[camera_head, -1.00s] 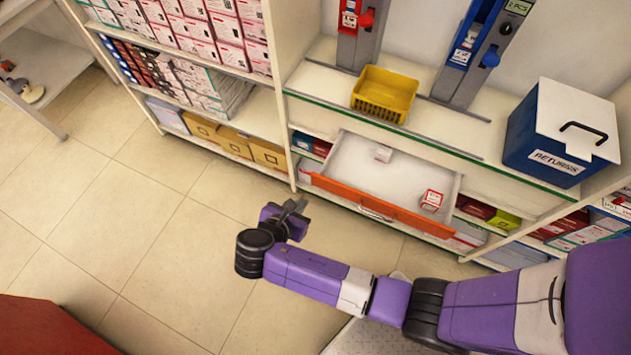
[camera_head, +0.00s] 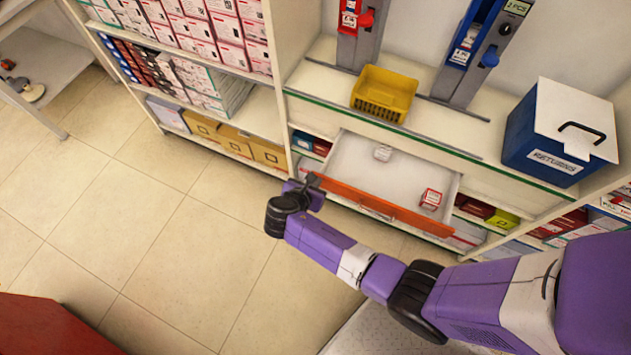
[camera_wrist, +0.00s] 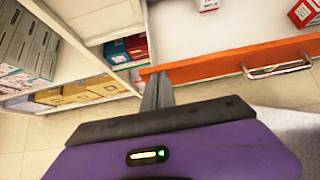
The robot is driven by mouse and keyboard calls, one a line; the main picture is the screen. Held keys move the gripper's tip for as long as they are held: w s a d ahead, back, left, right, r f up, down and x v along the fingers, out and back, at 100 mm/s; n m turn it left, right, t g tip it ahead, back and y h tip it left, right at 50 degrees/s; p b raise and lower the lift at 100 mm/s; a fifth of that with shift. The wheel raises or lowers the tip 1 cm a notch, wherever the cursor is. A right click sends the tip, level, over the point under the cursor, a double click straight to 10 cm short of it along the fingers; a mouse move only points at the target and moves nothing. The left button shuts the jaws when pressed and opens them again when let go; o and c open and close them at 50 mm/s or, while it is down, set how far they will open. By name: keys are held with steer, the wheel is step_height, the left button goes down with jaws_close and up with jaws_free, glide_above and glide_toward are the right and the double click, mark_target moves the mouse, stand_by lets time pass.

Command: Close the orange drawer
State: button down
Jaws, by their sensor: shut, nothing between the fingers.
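The orange drawer (camera_head: 400,211) is pulled out from under the counter, with its orange front facing me. Its white inside holds two small boxes, one at the back (camera_head: 383,153) and one red-and-white at the right (camera_head: 430,199). My gripper (camera_head: 312,180) is shut and empty at the left end of the orange front. In the wrist view the fingertips (camera_wrist: 158,77) overlap the left end of the drawer front (camera_wrist: 235,62); I cannot tell whether they touch it. The metal handle (camera_wrist: 277,69) lies to their right, apart from them.
A yellow basket (camera_head: 384,94) and a blue returns bin (camera_head: 558,133) stand on the counter above. A shelf with several boxes (camera_head: 215,90) stands left of the drawer. A red surface (camera_head: 50,326) lies at the lower left. The tiled floor (camera_head: 120,220) is clear.

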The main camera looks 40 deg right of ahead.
steer(key=w+d, duration=0.2)
steer(key=d, duration=0.4)
steer(key=w+d+b, duration=0.1)
steer(key=w+d, duration=0.1)
steer(key=d, duration=0.4)
steer(key=w+d+b, duration=0.1)
steer(key=w+d, duration=0.1)
steer(key=d, duration=0.4)
steer(key=shift+w+d, duration=0.1)
steer(key=shift+w, duration=0.15)
steer(key=shift+w+d+r+b, duration=0.1)
steer(key=shift+w+d+b, duration=0.05)
steer(key=shift+d+b, duration=0.15)
steer(key=shift+d+r, duration=0.15)
steer(key=shift+a+p, duration=0.3)
steer(key=shift+a, duration=0.1)
steer(key=a, duration=0.1)
steer(key=s+a+p, duration=0.1)
steer(key=a, duration=0.1)
steer(key=shift+s, duration=0.15)
steer(key=p+v, duration=0.1)
steer(key=v, duration=0.9)
steer(key=shift+s+a+f, duration=0.2)
steer(key=shift+a+f, duration=0.1)
steer(key=shift+a, duration=0.1)
